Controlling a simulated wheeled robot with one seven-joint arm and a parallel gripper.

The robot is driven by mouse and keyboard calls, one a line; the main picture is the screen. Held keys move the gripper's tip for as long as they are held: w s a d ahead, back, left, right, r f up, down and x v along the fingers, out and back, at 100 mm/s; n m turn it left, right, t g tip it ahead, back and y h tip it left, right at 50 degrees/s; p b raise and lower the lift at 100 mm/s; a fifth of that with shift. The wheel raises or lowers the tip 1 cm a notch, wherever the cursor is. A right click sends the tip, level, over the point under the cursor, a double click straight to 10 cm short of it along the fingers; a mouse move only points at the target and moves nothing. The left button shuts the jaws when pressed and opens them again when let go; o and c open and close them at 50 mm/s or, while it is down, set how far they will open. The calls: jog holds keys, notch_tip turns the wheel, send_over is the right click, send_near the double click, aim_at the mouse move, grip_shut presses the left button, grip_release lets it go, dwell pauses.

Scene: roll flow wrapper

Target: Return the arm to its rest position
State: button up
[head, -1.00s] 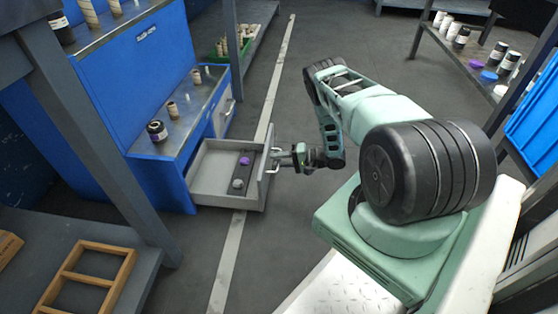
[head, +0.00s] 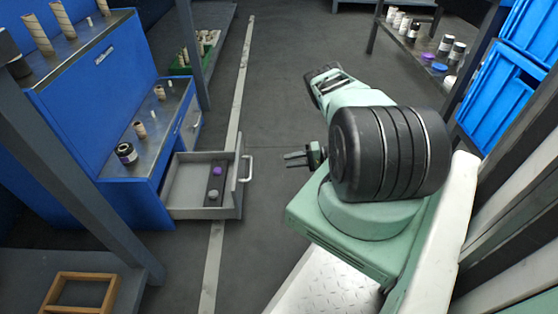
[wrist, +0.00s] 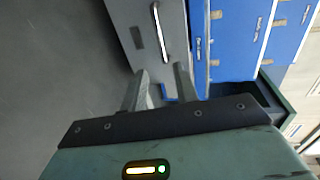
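My gripper (head: 290,158) is in the middle of the head view, pointing left toward the open drawer and clear of its handle. In the wrist view my gripper (wrist: 160,85) shows two fingers apart with nothing between them. My arm is folded back near my body, its elbow standing out toward the top. The drawer (head: 231,205) is pulled out from the blue cabinet, and its bar handle (head: 247,168) is free. The handle also shows in the wrist view (wrist: 160,32), beyond the fingertips.
The drawer holds a purple spool (head: 217,171) and a grey one (head: 213,194). The blue cabinet (head: 100,110) with rolls on top stands at left. A wooden frame (head: 82,275) lies at lower left. A shelf with jars and blue crates (head: 482,98) is at right. The floor between is clear.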

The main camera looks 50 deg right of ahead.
jog(key=shift+s+d+r, duration=0.15)
jog(key=shift+s+d, duration=0.2)
jog(key=shift+s, duration=0.1)
dwell(0.3)
